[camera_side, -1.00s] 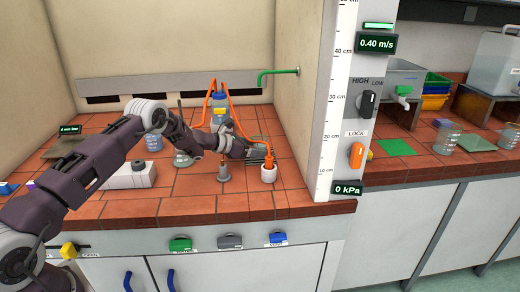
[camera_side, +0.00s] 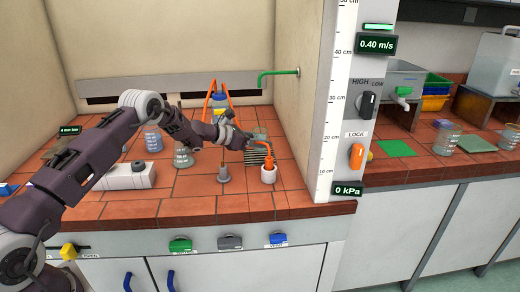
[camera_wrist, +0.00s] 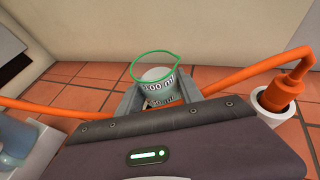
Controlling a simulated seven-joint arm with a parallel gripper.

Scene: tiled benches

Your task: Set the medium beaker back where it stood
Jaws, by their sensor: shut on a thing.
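A clear beaker (camera_wrist: 158,80) with a green rim and "100 ml" print is between my gripper's fingers (camera_wrist: 160,98) in the wrist view. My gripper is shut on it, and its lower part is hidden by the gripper. In the side view my gripper (camera_side: 250,140) is over the back right part of the fume hood bench, and the beaker there is small and mostly obscured. I cannot tell from these views whether its base touches the bench.
An orange hose (camera_wrist: 235,78) runs behind the gripper to a white pot (camera_side: 268,175) at right. A dark striped rack or grille lies close by. The front tiles are clear.

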